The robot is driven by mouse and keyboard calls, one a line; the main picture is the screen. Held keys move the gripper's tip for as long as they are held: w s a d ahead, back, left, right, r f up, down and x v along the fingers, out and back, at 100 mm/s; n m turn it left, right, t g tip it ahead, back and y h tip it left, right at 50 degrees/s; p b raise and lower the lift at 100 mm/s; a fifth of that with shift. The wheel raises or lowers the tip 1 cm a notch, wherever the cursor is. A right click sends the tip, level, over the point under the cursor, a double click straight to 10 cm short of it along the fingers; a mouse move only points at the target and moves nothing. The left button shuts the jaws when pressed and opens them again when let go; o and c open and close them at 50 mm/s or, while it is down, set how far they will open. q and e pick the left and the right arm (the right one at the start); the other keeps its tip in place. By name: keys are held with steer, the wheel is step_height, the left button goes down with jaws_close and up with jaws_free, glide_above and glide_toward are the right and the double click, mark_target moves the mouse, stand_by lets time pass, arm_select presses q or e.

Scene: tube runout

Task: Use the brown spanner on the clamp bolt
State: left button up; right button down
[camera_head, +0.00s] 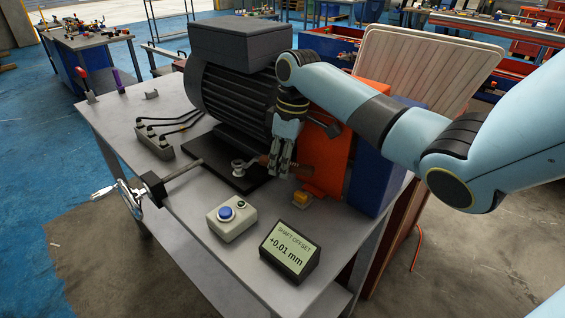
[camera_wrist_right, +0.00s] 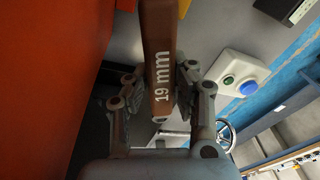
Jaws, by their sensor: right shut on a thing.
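My right gripper (camera_head: 281,168) is low over the bench beside the orange panel, shut on the brown spanner (camera_head: 301,171). In the right wrist view the spanner (camera_wrist_right: 160,45) stands between the two fingers and bears the print "19 mm". In the head view the spanner lies roughly level, its far end pointing left towards the clamp bolt (camera_head: 238,165) on the dark base plate (camera_head: 245,183). I cannot tell whether the spanner's jaw sits around the bolt or only beside it. My left gripper is not in view.
A dark motor (camera_head: 232,85) stands behind. A hand crank (camera_head: 131,199) with a long screw is at the left bench edge. A blue-button box (camera_head: 231,218) and a display (camera_head: 290,251) reading "+0.01 mm" stand in front. The orange panel (camera_head: 325,165) is close on the right.

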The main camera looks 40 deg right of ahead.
steer(key=shift+f+b, duration=0.3)
steer(key=shift+f, duration=0.45)
steer(key=shift+r, duration=0.1)
steer(key=shift+d+r+p, duration=0.1)
steer(key=shift+r+p, duration=0.15)
steer(key=shift+p, duration=0.45)
steer(key=shift+p, duration=0.4)
stand_by(0.5)
steer(key=shift+p, duration=0.35)
